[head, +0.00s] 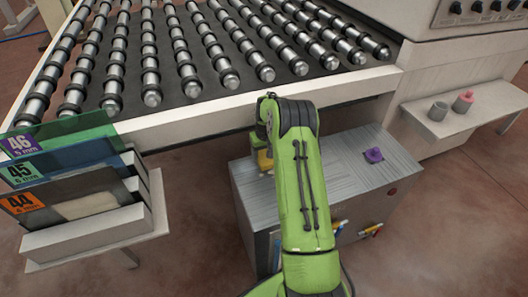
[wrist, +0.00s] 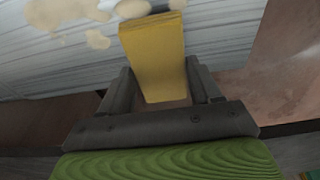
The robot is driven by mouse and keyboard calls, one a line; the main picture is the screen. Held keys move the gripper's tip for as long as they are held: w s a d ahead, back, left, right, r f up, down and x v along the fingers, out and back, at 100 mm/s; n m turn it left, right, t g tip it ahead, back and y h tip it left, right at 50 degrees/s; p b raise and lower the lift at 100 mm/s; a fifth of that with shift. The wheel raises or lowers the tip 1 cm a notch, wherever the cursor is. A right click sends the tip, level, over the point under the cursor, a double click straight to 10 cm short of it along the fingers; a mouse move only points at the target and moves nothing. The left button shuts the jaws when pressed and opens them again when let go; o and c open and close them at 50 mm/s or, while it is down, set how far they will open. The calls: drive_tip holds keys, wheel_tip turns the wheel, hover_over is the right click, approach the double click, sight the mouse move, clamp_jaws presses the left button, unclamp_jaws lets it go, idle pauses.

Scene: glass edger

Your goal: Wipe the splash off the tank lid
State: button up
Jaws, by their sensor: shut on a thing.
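My gripper (wrist: 160,88) is shut on a yellow block that looks like a sponge (wrist: 155,50), which points away from the wrist. The sponge shows as a small yellow patch in the head view (head: 265,161), mostly hidden by my green arm. The tank lid (head: 335,155) is the grey streaked top of the metal cabinet under the roller table. Tan splash blotches (wrist: 62,14) lie on the lid (wrist: 35,70) beyond and left of the sponge tip in the wrist view. Whether the sponge touches the lid I cannot tell.
A purple object (head: 374,155) sits on the lid's right part. The roller conveyor (head: 190,70) overhangs behind. A rack of labelled glass sheets (head: 85,235) stands left. A side shelf (head: 475,118) holds a grey cup (head: 438,111) and a pink container (head: 463,101).

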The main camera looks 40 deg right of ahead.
drive_tip(key=shift+f+b, duration=0.7)
drive_tip(key=shift+f, duration=0.3)
idle(0.3)
